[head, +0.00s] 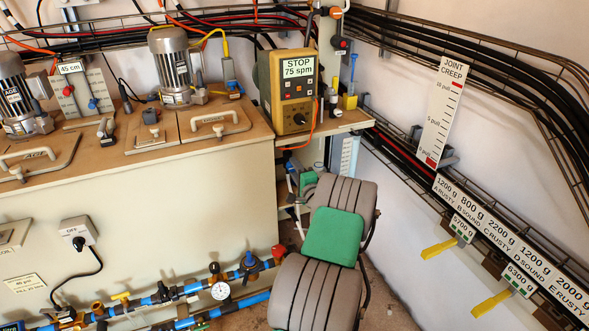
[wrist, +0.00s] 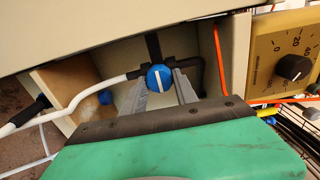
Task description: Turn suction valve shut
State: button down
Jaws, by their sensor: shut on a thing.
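The suction valve shows in the wrist view as a round blue knob (wrist: 160,78) with a white line across its face. The line runs nearly up and down in that picture. A white hose joins the valve from the left, and dark pipe runs above and to its right. My gripper (wrist: 161,88) has one grey finger on each side of the knob and is shut on it. In the head view my arm hides the valve and most of the gripper, beside the end of the bench.
The dial box (head: 292,90) labelled "STOP 75 spm" stands on the shelf above; its dial (wrist: 293,67) is close right in the wrist view. An orange cable (wrist: 220,65) hangs right of the valve. Pipework with a gauge (head: 221,291) runs low at left. The wall is right of my arm.

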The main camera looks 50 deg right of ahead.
jog(key=shift+w+r, duration=0.1)
jog(key=c, duration=1)
grip_release()
jog(key=v, duration=0.8)
jog(key=shift+p, duration=0.3)
